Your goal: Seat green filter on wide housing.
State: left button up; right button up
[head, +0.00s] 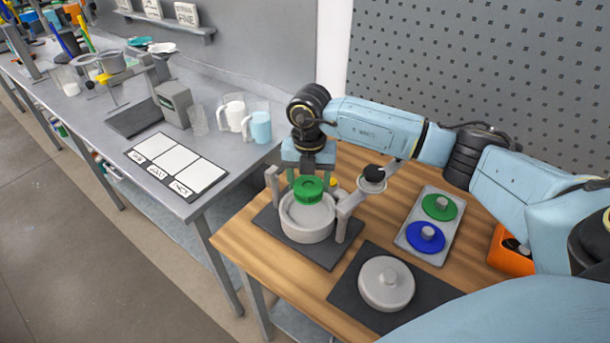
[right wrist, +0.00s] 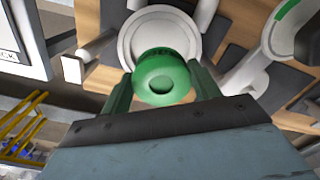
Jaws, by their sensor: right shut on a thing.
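The green filter (head: 308,188), a round stepped piece, is held between the fingers of my right gripper (head: 308,178). It is over the middle of a wide pale grey round housing (head: 307,222), which stands on a dark mat on the wooden table. In the right wrist view the green filter (right wrist: 162,78) sits between the green fingertips (right wrist: 162,85), with the pale housing rim (right wrist: 128,45) behind it. Whether the filter touches the housing floor cannot be told. My left gripper is not in view.
Grey brackets (head: 348,215) stand close on both sides of the housing, and a black-knobbed lever (head: 373,174) is at its right. A grey tray (head: 407,238) holds a green and a blue disc. A grey lidded drum (head: 386,284) and an orange bin (head: 508,258) are nearby.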

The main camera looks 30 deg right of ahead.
jog(key=shift+f+b, duration=0.3)
jog(key=shift+f, duration=0.3)
jog(key=b, duration=0.4)
send_over(308, 212)
notch_tip(308, 212, down, 5)
jog(key=shift+s+f, duration=0.1)
jog(key=shift+s, duration=0.05)
jog(key=shift+f, duration=0.1)
dwell(0.4)
jog(key=shift+f, duration=0.6)
jog(key=shift+f+b, duration=0.15)
jog(key=shift+b, duration=0.2)
dwell(0.4)
